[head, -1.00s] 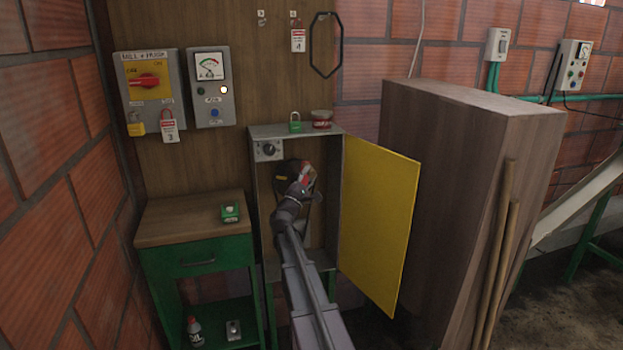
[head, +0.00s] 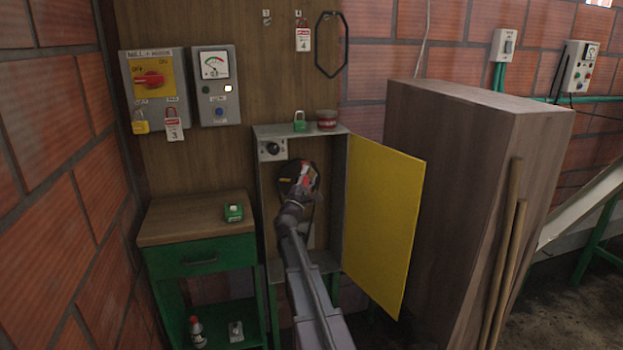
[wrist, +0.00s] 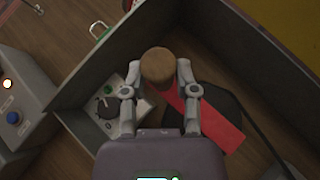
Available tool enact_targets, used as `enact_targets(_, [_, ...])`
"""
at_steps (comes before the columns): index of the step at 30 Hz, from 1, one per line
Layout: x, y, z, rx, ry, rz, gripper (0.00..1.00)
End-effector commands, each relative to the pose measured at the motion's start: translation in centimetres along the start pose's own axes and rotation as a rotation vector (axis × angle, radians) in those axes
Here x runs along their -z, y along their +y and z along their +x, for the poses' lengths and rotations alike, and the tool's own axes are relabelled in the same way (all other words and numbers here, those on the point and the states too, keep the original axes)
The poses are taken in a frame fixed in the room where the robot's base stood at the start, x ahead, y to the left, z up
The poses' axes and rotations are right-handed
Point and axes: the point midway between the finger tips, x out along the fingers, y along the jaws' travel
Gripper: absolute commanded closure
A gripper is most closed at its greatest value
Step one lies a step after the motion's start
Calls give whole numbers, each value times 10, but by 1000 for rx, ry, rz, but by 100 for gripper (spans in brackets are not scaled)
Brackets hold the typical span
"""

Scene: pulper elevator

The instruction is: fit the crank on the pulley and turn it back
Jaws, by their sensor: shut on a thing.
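The crank has a red flat arm (wrist: 212,118) and a round wooden knob (wrist: 157,65). My gripper (wrist: 158,72) is shut on the knob, with one finger on each side. In the head view, my gripper (head: 304,182) is inside the open grey cabinet (head: 258,205). The black pulley (head: 284,172) lies behind the gripper and is partly hidden by it. In the wrist view, the red arm crosses the dark pulley (wrist: 225,105). I cannot tell whether the crank's far end is seated on the pulley's hub.
The yellow door (head: 383,225) stands open at the right, beside a tall wooden box (head: 445,200). A small control with a black knob (head: 272,149) is in the cabinet's upper left. A green padlock (head: 299,121) and red tin (head: 327,119) sit on top. A green table (head: 195,220) stands left.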

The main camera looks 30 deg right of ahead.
Motion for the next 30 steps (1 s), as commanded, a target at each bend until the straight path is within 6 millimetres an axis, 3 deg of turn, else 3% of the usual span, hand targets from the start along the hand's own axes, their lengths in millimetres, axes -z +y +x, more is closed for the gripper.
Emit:
enact_targets(17, [1, 1, -2, -13, 1, -9, 100])
enact_targets(30, [9, 8, -11, -123, 4, -92, 100])
